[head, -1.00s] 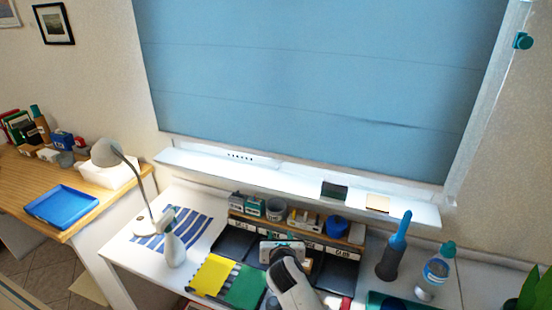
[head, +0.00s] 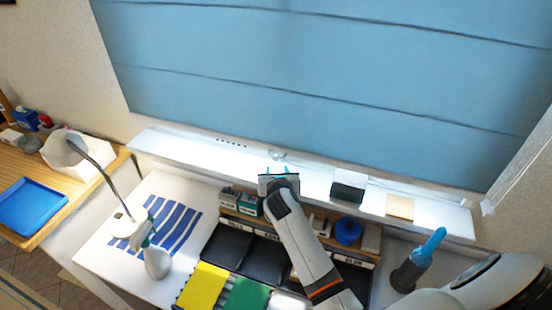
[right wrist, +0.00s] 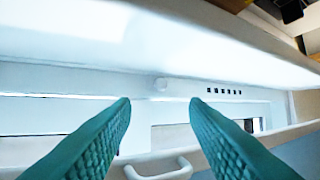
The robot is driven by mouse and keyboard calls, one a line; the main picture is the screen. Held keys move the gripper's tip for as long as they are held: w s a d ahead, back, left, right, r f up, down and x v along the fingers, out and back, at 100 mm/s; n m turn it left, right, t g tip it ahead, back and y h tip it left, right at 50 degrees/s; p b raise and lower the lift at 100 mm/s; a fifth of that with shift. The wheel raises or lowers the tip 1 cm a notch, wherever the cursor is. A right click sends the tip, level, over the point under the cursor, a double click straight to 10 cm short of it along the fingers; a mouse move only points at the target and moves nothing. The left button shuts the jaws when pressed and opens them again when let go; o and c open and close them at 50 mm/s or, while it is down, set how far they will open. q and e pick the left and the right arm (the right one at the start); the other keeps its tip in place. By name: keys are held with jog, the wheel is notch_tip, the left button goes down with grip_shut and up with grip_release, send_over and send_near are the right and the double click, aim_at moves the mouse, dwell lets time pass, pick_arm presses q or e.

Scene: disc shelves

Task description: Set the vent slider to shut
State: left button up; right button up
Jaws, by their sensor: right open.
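The vent shows as a row of dark slots (head: 232,142) in the white strip under the blue blind, left of my right gripper. The slots (right wrist: 225,92) are to the right in the right wrist view. A small white knob (right wrist: 161,84), which looks like the vent slider, sits on the white strip beside the slots. My right gripper (head: 274,170) is at the window sill, open and empty. In the right wrist view its teal fingers (right wrist: 160,103) point at the strip, with the knob between and beyond their tips. I cannot tell any contact. My left gripper is out of view.
A white handle (right wrist: 160,170) is close to the fingers in the right wrist view. A dark box (head: 348,185) and a tan block (head: 400,206) stand on the sill (head: 316,184) to the right. A lamp (head: 95,165) and desk organizer (head: 240,225) are below.

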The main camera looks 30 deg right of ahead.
aim_at(276, 168)
jog(key=x, duration=0.8)
jog(key=shift+w+f, duration=0.15)
jog(key=shift+w, duration=0.05)
jog(key=shift+w+d+f+b, duration=0.15)
jog(key=shift+w+d+b, duration=0.05)
jog(key=shift+w+b, duration=0.15)
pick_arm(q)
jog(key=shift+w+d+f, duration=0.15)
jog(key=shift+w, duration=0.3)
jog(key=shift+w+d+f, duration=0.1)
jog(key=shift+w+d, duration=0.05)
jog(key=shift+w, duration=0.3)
pick_arm(e)
jog(key=shift+w, duration=0.1)
jog(key=shift+c, duration=0.2)
grip_shut()
